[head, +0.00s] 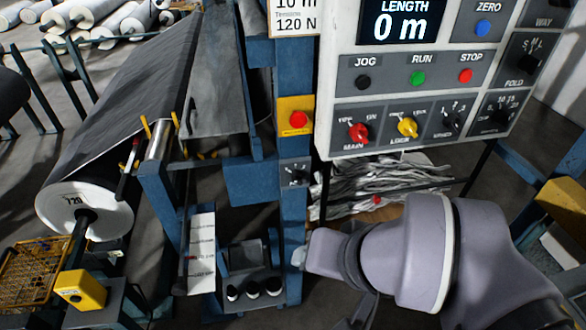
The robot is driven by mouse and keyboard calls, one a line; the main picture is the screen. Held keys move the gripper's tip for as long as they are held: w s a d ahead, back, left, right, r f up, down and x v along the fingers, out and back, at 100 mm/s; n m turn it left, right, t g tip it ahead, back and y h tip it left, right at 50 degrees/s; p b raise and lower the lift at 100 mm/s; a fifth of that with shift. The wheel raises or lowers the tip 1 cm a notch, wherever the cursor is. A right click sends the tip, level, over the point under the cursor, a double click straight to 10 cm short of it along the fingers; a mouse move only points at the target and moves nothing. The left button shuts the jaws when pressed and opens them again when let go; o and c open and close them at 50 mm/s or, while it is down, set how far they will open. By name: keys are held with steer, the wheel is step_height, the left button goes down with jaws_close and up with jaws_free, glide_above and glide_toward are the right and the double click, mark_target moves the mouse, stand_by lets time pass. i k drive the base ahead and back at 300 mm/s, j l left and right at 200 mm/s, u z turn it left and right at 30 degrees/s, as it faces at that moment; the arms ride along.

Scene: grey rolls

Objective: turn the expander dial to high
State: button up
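A small dark dial (296,174) sits on a grey plate on the blue post, below a red stop button. Its lettering is too small to read, so I cannot confirm that it is the expander dial or tell its setting. My grey arm comes in from the lower right, and its near links end beside the post, below this dial and apart from it. A dark part beneath the arm (364,308) may belong to my gripper. Its fingertips cannot be made out, and nothing is seen held.
The control panel (425,75) at upper right carries buttons, a red MAIN knob (358,132), a yellow LOCK knob (407,127) and black dials. The red stop button (298,119) is on yellow. A fabric roll (85,215) stands left. Scrap fabric (375,183) lies under the panel.

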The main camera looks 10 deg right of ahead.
mark_target(295, 176)
steer(key=i+j, duration=0.1)
steer(key=j, duration=0.5)
steer(key=i+j+z, duration=0.1)
steer(key=j, duration=0.5)
steer(key=i+j, duration=0.15)
steer(key=j, duration=0.45)
steer(key=l+z, duration=0.05)
